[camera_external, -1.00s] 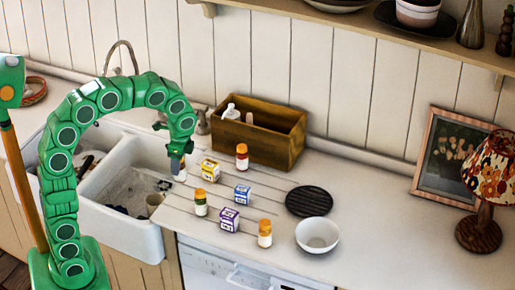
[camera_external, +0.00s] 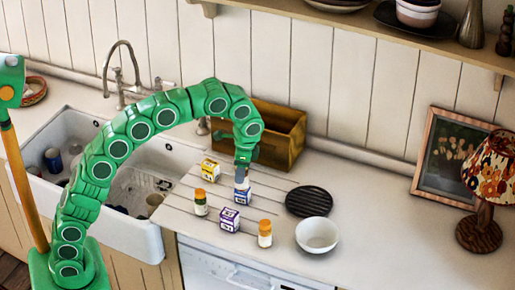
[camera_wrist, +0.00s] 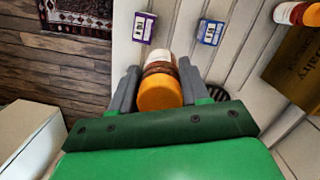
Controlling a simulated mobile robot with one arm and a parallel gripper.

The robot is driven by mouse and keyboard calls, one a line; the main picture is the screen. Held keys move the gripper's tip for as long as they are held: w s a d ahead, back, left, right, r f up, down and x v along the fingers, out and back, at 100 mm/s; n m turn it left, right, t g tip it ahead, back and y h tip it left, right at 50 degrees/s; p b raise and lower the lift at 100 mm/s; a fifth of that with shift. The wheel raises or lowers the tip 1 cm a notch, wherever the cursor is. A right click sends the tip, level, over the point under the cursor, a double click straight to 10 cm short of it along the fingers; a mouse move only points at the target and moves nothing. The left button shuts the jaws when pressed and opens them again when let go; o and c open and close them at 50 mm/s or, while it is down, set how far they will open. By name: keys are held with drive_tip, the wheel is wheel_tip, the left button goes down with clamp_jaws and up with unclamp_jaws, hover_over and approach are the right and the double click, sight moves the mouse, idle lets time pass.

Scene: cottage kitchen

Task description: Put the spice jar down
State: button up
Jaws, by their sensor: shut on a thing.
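My gripper (camera_external: 243,170) is shut on a spice jar. In the wrist view the jar, with an orange lid (camera_wrist: 159,93), a brownish-red band and a white end, sits between the two fingers (camera_wrist: 160,88). In the external view only its pale lower part (camera_external: 242,184) shows under the gripper, in front of or above the blue box (camera_external: 242,196); I cannot tell whether it touches anything. The blue box (camera_wrist: 210,32) and purple box (camera_wrist: 144,27) lie beyond the jar in the wrist view.

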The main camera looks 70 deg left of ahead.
drive_tip(key=w+d+f+n, duration=0.1)
drive_tip(key=w+d+f, duration=0.1)
drive_tip(key=w+d, duration=0.5)
drive_tip(key=shift+d, duration=1.55)
drive_tip(key=shift+w, duration=0.1)
drive_tip(key=shift+m, duration=0.5)
drive_tip(key=s+a, duration=0.2)
drive_tip(key=a, duration=0.1)
drive_tip(key=s+a+r, duration=0.1)
drive_tip(key=s+a, duration=0.2)
drive_tip(key=a, duration=0.1)
drive_tip(key=s+a+r, duration=0.1)
drive_tip(key=s+a, duration=0.1)
drive_tip(key=a, duration=0.1)
drive_tip(key=shift+s+a+r, duration=0.1)
drive_tip(key=shift+s+a, duration=0.05)
drive_tip(key=s+a+f+m, duration=0.1)
drive_tip(key=s+a, duration=0.3)
drive_tip(key=s, duration=0.5)
drive_tip(key=s+a+f+m, duration=0.1)
drive_tip(key=s+a, duration=0.3)
drive_tip(key=s, duration=0.6)
drive_tip(key=s+a+f+m, duration=0.1)
drive_tip(key=s+a, duration=0.4)
drive_tip(key=s, duration=0.5)
drive_tip(key=shift+y, duration=0.3)
